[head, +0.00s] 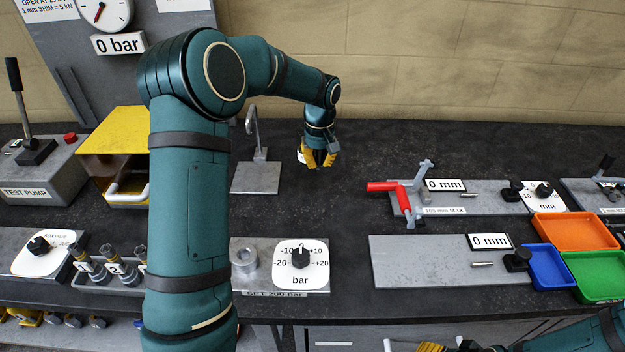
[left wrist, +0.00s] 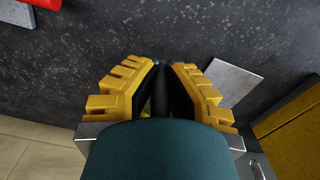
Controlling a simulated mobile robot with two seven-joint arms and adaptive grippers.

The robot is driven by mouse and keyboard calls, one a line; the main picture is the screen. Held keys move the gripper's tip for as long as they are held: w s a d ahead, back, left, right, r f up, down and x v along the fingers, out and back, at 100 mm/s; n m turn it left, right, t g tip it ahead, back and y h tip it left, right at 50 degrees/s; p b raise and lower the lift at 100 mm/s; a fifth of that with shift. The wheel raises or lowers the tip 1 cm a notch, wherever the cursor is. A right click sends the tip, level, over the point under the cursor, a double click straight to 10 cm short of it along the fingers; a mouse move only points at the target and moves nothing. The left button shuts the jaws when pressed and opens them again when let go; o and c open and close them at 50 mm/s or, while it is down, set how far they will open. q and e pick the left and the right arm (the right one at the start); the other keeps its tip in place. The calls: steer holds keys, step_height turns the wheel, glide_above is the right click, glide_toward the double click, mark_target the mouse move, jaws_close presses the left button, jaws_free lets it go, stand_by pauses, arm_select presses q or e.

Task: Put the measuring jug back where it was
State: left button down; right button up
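My left gripper (head: 318,160) hangs over the dark bench at the back middle, fingers downward. In the left wrist view its yellow-padded fingers (left wrist: 164,68) come close together at the tips, with a narrow dark gap between; I cannot tell whether anything thin is held. I cannot make out a measuring jug for certain. A whitish curved-edged object (head: 128,190), partly hidden by my left arm, sits under the yellow cover (head: 112,135); I cannot tell what it is. My right gripper (head: 436,347) shows only partly at the bottom edge.
A grey plate with a hooked stand (head: 257,178) is left of my left gripper. A red-handled fixture (head: 400,192), blue bin (head: 548,268), orange bin (head: 575,232) and green bin (head: 600,277) stand at right. The test pump (head: 40,170) is at left. Bare bench lies around the left gripper.

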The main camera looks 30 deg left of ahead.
arm_select(q)
step_height(320, 180, down, 9)
steer(key=shift+f+b, duration=0.15)
steer(key=shift+b, duration=0.35)
steer(key=c, duration=1.1)
jaws_free()
steer(key=shift+c, duration=0.2)
step_height(320, 180, up, 12)
steer(key=shift+d+r+p, duration=0.1)
steer(key=shift+p, duration=0.6)
steer(key=shift+s, duration=0.1)
